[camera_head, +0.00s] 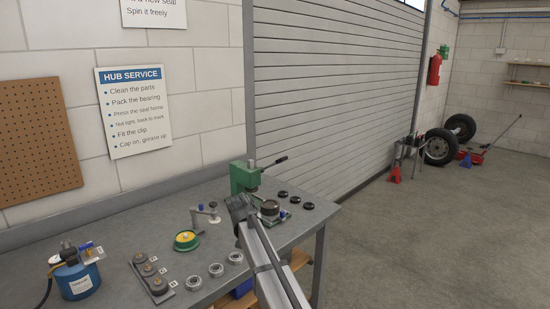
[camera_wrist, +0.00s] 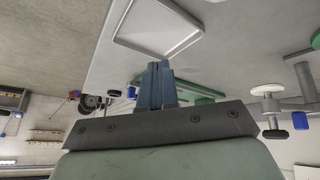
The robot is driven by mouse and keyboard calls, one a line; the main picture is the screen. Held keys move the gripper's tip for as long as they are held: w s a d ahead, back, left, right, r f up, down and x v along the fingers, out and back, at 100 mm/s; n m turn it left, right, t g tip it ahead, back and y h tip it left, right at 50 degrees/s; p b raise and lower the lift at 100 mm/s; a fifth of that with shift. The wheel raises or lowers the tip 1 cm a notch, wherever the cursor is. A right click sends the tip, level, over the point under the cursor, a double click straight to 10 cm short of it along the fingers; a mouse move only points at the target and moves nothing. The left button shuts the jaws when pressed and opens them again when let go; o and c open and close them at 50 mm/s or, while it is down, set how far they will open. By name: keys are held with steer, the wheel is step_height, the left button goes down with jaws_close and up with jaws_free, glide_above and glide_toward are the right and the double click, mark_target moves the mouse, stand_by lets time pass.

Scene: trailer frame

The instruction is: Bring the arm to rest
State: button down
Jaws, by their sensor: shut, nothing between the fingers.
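My gripper (camera_wrist: 155,68) shows in the wrist view as two blue-grey fingers close together, shut and empty. Behind the fingertips lie a grey bench top (camera_wrist: 235,45) and a pale shallow tray (camera_wrist: 125,38). The fingers look clear of the tray, though the gap is hard to judge. In the head view a long grey arm-like part with a dark end crosses in front of the bench. I cannot make out fingers on it there.
The bench (camera_head: 225,282) holds a green press (camera_head: 241,178), a yellow-green disc (camera_head: 187,240), several bearing rings (camera_head: 216,270), a grey block with posts (camera_head: 150,277) and a blue canister (camera_head: 75,281). Open floor (camera_head: 420,245) lies right; wheels (camera_head: 440,148) and red stands (camera_head: 395,173) stand far back.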

steer(key=shift+m+h, duration=0.4)
steer(key=shift+m, duration=0.1)
steer(key=d+f, duration=0.1)
steer(key=d, duration=0.4)
steer(key=d+f, duration=0.1)
steer(key=d, duration=0.2)
steer(key=shift+w+d+f, duration=0.3)
steer(key=s+d+f+g, duration=0.2)
steer(key=s+d+f, duration=0.2)
steer(key=s+f, duration=0.45)
steer(key=s+d+f+g, duration=0.1)
steer(key=s+d+f, duration=0.35)
steer(key=f, duration=0.75)
steer(key=s+d+f+g, duration=0.2)
steer(key=s+d+f, duration=0.2)
steer(key=s+f, duration=0.45)
steer(key=s+d+f+g, duration=0.2)
steer(key=s+f, duration=0.5)
steer(key=s, duration=0.3)
steer(key=s+d+f+g, duration=0.2)
steer(key=s+f, duration=0.5)
steer(key=s, duration=0.2)
steer(key=s+f+g+y, duration=0.1)
steer(key=s+f+g, duration=0.1)
steer(key=s, duration=0.8)
steer(key=s+f+n+g+y, duration=0.1)
steer(key=s+f+g, duration=0.1)
steer(key=s, duration=0.9)
steer(key=shift+d+f, duration=0.1)
